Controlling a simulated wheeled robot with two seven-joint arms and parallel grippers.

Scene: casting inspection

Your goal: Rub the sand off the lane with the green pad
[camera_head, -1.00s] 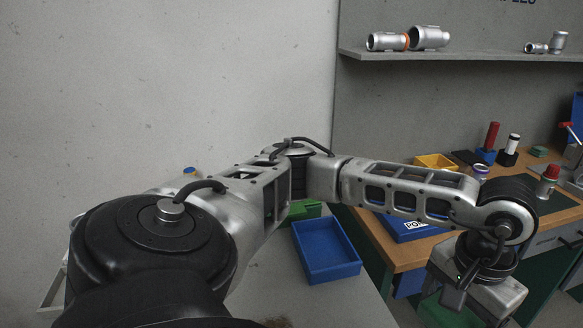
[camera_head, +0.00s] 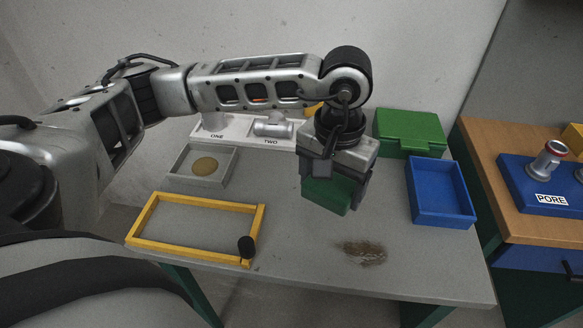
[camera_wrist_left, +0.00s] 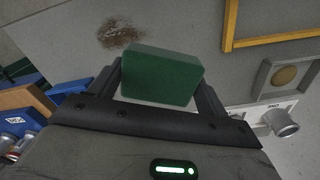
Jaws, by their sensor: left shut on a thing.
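The green pad (camera_head: 328,194) is held between the fingers of my left gripper (camera_head: 333,185), which is shut on it above the grey table. In the left wrist view the pad (camera_wrist_left: 162,75) fills the space between the two dark fingers. A brown patch of sand (camera_head: 362,252) lies on the bare table surface, nearer the front edge than the pad and a little right of it. The sand (camera_wrist_left: 120,34) also shows in the left wrist view, beyond the pad and apart from it. My right gripper is not in view.
A yellow frame (camera_head: 139,221) lies on the table at left, with a black knob at its corner. A grey tray (camera_head: 175,182) with a tan disc stands behind it. A blue tray (camera_head: 412,190) and a green case (camera_head: 409,125) stand at right. A wooden bench (camera_head: 480,150) adjoins.

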